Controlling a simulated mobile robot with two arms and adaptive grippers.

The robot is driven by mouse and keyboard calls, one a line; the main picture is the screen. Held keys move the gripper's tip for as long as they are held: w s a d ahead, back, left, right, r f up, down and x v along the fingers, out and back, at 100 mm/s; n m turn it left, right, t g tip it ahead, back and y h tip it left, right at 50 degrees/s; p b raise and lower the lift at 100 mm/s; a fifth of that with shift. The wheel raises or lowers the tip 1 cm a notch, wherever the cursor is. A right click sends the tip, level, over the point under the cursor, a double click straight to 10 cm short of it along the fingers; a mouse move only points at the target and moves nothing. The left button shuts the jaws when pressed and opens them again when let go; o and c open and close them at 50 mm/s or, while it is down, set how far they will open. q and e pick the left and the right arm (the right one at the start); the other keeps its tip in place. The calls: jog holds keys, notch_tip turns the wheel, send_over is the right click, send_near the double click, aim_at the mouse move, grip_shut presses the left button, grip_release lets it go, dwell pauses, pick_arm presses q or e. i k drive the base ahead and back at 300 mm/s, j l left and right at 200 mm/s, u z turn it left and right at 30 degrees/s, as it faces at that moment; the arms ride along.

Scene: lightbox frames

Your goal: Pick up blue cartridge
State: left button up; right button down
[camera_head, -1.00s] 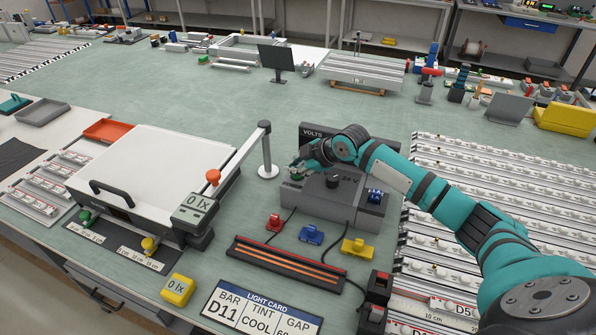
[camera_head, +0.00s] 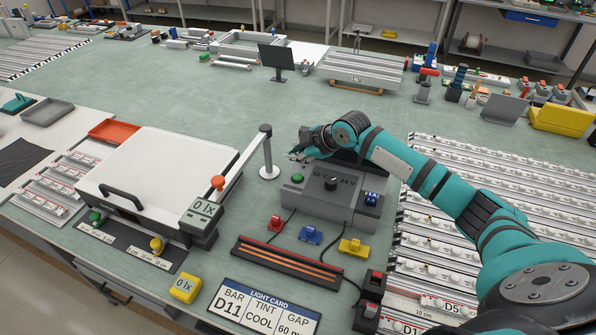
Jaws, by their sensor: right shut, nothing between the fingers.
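A small blue cartridge (camera_head: 371,198) marked 1A sits at the right end of the grey power box (camera_head: 335,207). A separate blue clip (camera_head: 311,235) lies on the bench in front of the box. My right gripper (camera_head: 298,154) is shut and empty, above the back left part of the box, left of and away from the blue cartridge. Its fingertips are small and dark here. My left gripper is out of view.
The box has a green button (camera_head: 297,178) and a black knob (camera_head: 331,184). Red (camera_head: 276,223) and yellow (camera_head: 354,248) clips flank the blue clip. A grey post (camera_head: 267,155) stands left of the box. Rail strips (camera_head: 500,175) lie right.

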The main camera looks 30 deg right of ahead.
aim_at(371, 200)
jog(key=z, duration=1.45)
